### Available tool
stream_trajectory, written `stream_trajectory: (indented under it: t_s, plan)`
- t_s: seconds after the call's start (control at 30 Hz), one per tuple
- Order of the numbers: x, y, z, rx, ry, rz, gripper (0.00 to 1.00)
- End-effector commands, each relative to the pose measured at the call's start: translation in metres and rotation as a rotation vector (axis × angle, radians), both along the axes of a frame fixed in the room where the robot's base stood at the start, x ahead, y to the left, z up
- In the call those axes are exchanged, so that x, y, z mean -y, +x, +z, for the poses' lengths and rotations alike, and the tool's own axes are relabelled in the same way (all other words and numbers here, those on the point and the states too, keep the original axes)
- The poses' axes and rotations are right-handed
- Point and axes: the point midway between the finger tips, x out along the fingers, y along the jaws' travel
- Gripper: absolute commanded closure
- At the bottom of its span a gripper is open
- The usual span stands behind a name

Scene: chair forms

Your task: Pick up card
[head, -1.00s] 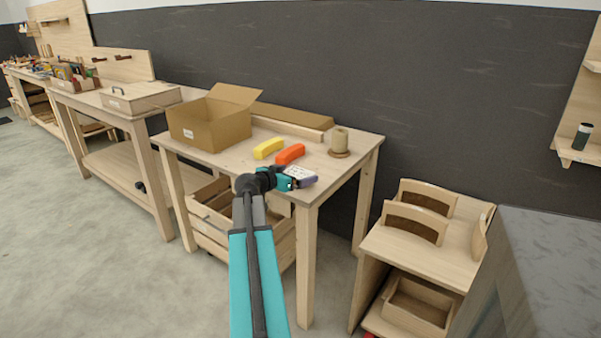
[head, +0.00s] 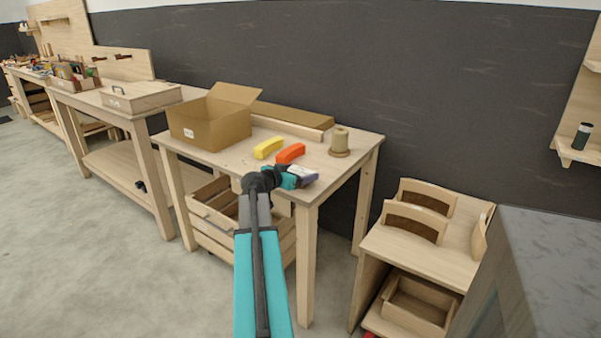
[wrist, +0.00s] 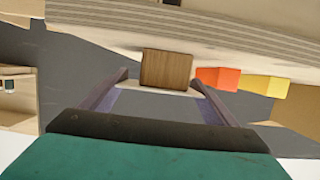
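In the head view, a pale patch that looks like the card (head: 303,172) shows at my gripper's tips, over the table's front right corner. My gripper (head: 305,177), teal with purple tips, mostly covers it.
The table (head: 235,160) bears an open cardboard box (head: 210,122), a yellow block (head: 267,148), an orange block (head: 290,153) and a spool (head: 340,140). A slatted crate (head: 215,212) stands below. A low wooden unit (head: 440,250) stands right of the table.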

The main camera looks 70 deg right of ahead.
Motion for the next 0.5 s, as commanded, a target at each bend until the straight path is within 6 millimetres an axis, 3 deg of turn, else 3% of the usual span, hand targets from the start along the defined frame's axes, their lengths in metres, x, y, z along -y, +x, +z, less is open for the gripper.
stream_trajectory:
  t_s: [0.03, 0.1, 0.5]
  plan:
    - [0.0, -0.0001, 0.0, 0.0, 0.0, 0.0, 0.29]
    - [0.0, -0.0001, 0.0, 0.0, 0.0, 0.0, 0.39]
    - [0.0003, -0.0003, 0.0031, 0.001, 0.0, 0.0, 0.39]
